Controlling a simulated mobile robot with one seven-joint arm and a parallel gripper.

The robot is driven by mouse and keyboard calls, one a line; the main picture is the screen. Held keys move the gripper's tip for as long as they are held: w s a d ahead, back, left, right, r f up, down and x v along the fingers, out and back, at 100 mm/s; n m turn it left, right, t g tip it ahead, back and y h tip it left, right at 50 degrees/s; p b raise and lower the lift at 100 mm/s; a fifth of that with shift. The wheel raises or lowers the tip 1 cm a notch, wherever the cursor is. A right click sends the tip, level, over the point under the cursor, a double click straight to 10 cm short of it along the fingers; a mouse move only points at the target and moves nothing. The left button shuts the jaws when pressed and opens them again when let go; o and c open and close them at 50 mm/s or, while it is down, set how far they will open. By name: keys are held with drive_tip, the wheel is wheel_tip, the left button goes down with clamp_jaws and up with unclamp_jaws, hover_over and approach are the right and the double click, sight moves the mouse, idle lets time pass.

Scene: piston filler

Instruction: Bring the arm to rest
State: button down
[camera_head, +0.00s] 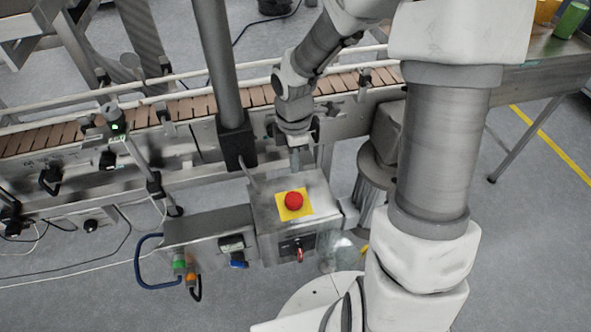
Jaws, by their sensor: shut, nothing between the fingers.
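My arm comes in from the upper right and bends down at its far end. My gripper (295,165) points downward and is shut, with nothing seen in it. It is above the back part of the grey control box, just behind the red emergency stop button (293,201) on its yellow plate. Whether the fingertips touch the box top cannot be told from this view.
The conveyor (60,137) with brown slats and rails runs behind the gripper. A dark vertical post (218,70) stands close to its left. A red-handled switch (299,255) is on the box front. A metal table (535,52) is at right; open floor lies below it.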

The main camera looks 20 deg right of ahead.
drive_tip(key=shift+r, duration=0.9)
drive_tip(key=s+r+m+t+p, duration=0.1)
drive_tip(key=s+r+m+p, duration=0.3)
drive_tip(key=r, duration=0.6)
drive_tip(key=s+d+r+m+t+p, duration=0.1)
drive_tip(key=s+r+m+p, duration=0.3)
drive_tip(key=r, duration=0.7)
drive_tip(key=s+r+m+t+p, duration=0.3)
drive_tip(key=s+r+m, duration=0.4)
drive_tip(key=r+m, duration=0.3)
drive_tip(key=shift+s+d+r+p, duration=0.15)
drive_tip(key=shift+s+r+p, duration=0.15)
drive_tip(key=shift+r+p, duration=0.35)
